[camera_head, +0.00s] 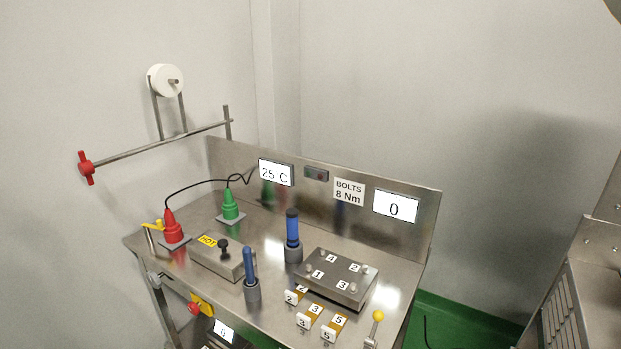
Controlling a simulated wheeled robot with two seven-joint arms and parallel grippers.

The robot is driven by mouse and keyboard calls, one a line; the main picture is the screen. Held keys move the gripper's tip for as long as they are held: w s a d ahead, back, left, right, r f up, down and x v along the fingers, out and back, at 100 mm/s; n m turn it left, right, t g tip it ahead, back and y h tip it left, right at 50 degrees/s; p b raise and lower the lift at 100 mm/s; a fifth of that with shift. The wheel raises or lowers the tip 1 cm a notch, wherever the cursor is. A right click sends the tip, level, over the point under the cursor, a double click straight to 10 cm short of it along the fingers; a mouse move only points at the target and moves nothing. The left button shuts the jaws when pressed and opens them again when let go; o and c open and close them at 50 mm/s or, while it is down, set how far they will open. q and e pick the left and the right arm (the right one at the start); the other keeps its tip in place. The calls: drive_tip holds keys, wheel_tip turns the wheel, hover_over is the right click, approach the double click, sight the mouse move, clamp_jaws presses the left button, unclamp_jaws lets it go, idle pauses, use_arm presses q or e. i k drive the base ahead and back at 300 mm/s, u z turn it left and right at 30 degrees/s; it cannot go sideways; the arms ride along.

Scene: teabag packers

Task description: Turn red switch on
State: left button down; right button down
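Neither of my grippers shows in the head view. A red round knob (193,308) sits on a yellow housing (205,302) at the front lower left of the steel bench. A small dark switch box (316,174) is on the bench's back panel, right of the "25 C" display; its lit or set state is too small to tell. I cannot tell for sure which of these is the red switch.
The steel bench (180,262) carries a red cone tool (170,228), a green one (230,205), two blue-handled tools (292,230) (250,268), a "HOT" block (222,258), a numbered bolt plate (338,278) and a yellow-knobbed lever (377,318). A machine (580,290) stands at right.

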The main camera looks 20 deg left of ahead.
sight(193, 308)
drive_tip(key=u, duration=3.15)
drive_tip(key=i, duration=2.3)
drive_tip(key=z, duration=1.55)
